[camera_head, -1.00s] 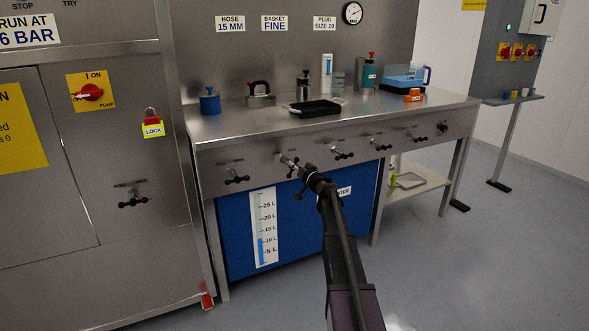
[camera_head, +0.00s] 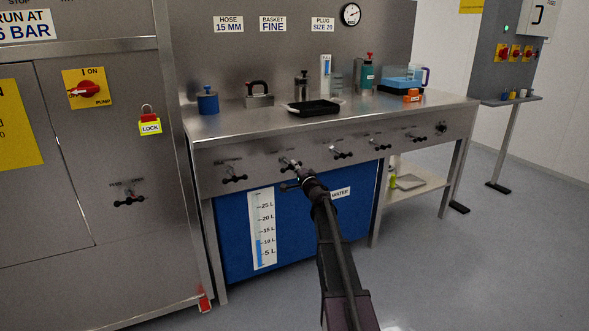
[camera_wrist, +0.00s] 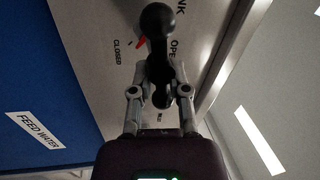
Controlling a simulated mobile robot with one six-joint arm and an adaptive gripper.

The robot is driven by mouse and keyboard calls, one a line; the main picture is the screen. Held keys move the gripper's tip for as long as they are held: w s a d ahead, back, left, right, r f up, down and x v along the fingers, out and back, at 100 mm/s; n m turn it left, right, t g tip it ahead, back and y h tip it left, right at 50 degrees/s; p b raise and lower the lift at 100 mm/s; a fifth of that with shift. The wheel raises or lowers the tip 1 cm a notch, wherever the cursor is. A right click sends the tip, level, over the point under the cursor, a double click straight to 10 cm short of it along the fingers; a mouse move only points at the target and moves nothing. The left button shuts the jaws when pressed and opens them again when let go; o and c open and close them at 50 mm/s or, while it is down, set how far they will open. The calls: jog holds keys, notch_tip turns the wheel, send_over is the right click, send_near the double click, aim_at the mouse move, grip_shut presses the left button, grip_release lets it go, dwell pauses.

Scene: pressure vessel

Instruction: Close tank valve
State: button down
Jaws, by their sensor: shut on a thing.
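The tank valve (camera_wrist: 158,68) has a dark handle with a round black knob, close up in the wrist view. Its panel has the labels CLOSED, left of the handle, and OPEN, right of it; a red pointer tip shows near CLOSED, partly hidden by the handle. My gripper (camera_wrist: 159,94) has one finger on each side of the handle and is shut on it. In the head view my gripper (camera_head: 293,170) is at the second valve from the left on the bench front, largely covering that handle.
Other black valve handles line the bench front, with one to the left (camera_head: 234,179) and one to the right (camera_head: 341,154). The blue feed water tank (camera_head: 232,240) stands below. Several items stand on the steel bench top (camera_head: 230,120). Floor at right is clear.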

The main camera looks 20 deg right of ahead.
jog(key=shift+w+a+m, duration=0.15)
jog(key=shift+m, duration=0.95)
jog(key=shift+h, duration=0.3)
jog(key=c, duration=0.7)
grip_release()
jog(key=shift+o, duration=0.3)
jog(key=shift+n, duration=0.3)
